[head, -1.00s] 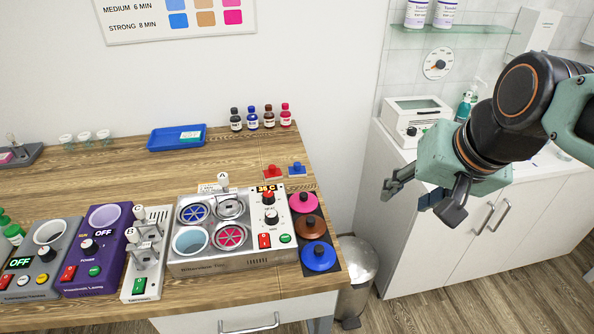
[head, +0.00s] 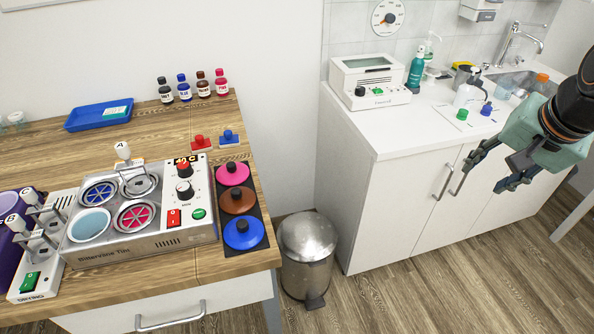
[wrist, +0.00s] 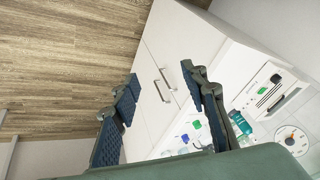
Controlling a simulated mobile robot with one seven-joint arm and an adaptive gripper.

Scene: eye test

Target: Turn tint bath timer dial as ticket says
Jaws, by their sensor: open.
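The tint bath (head: 150,245) is a silver box on the wooden table at left in the head view. Its wells show a blue spoked insert, a pink spoked insert, pale blue liquid and a metal ring. Its white panel has two dark knobs, an upper one (head: 183,170) under a small orange "C" display and a lower one (head: 185,192); the marks are too small to read. A small card (head: 115,113) lies in the blue tray; its text is unreadable. My gripper (head: 490,174) is open and empty, far right of the bath, before the white cabinet. Its open fingers also show in the wrist view (wrist: 161,80).
Pink, brown and blue lids (head: 237,201) lie on a dark mat right of the bath. A metal bin (head: 307,250) stands between table and cabinet (head: 395,210). A white device (head: 369,82) and bottles stand on the counter. The floor in front of the cabinet is clear.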

